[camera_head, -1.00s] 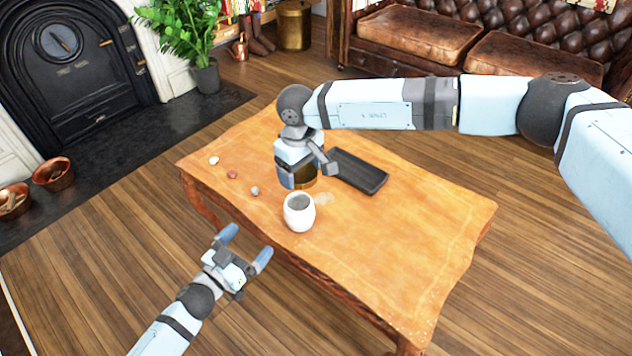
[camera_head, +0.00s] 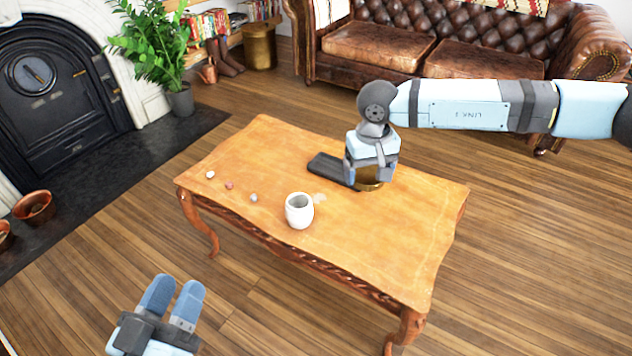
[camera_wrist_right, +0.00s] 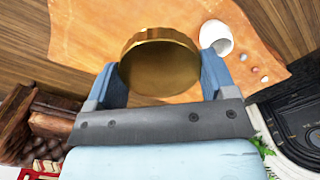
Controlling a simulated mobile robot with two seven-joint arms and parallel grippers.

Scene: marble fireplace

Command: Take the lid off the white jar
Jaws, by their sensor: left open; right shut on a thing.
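The white jar (camera_head: 299,211) stands upright on the wooden table with its top open, and its dark inside shows. It also shows in the right wrist view (camera_wrist_right: 216,38). My right gripper (camera_head: 366,174) is shut on the round gold-brown lid (camera_head: 369,184), to the right of the jar and apart from it. In the right wrist view the lid (camera_wrist_right: 160,62) sits between the two blue fingers. Whether the lid touches the table is hard to tell. My left gripper (camera_head: 172,300) is open and empty, in front of the table at the lower left.
A dark tray-like object (camera_head: 328,168) lies on the table (camera_head: 400,235), partly hidden behind my right gripper. Several small round objects (camera_head: 229,185) lie along the table's left side. The table's front right part is clear. A leather sofa (camera_head: 440,50) stands behind.

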